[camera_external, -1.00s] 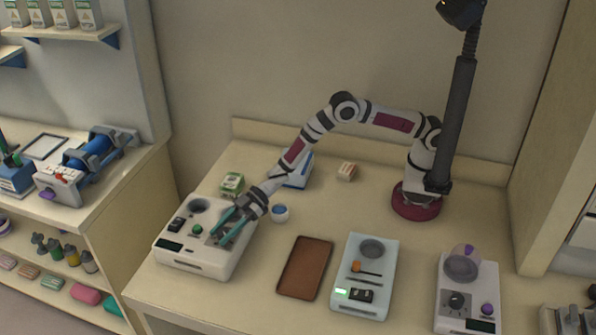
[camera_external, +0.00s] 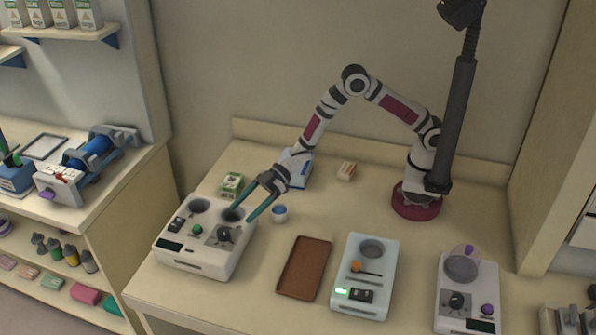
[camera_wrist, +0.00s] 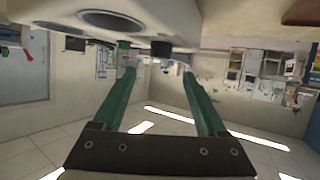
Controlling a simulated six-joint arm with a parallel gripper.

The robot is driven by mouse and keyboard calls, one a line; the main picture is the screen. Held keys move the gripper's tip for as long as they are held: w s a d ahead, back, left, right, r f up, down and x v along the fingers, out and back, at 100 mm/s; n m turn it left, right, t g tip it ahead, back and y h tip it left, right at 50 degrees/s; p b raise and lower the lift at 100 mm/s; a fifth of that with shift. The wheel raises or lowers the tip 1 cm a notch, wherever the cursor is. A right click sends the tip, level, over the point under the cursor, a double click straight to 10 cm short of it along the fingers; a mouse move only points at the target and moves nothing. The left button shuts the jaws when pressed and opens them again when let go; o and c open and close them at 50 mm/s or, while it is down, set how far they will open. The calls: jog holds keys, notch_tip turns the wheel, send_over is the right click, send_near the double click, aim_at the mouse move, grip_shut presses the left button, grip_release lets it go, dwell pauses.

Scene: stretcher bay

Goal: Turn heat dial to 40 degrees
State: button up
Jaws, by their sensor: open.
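A white device (camera_external: 195,258) stands at the left end of the bench, with a black round dial (camera_external: 224,234), a green button and two round wells on top. The dial's scale and number are too small to read. My gripper (camera_external: 243,214) has teal fingers, open and empty, above the back right of this device, behind the dial and apart from it. In the wrist view the open fingers (camera_wrist: 160,78) point at the device's underside-up top (camera_wrist: 165,15). A dark knob (camera_wrist: 161,48) shows between them, beyond the tips.
A white device at right (camera_external: 470,325) also has a black dial (camera_external: 457,302).

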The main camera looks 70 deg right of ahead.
jog(key=v, duration=0.6)
jog(key=shift+d, duration=0.15)
jog(key=shift+r, duration=0.1)
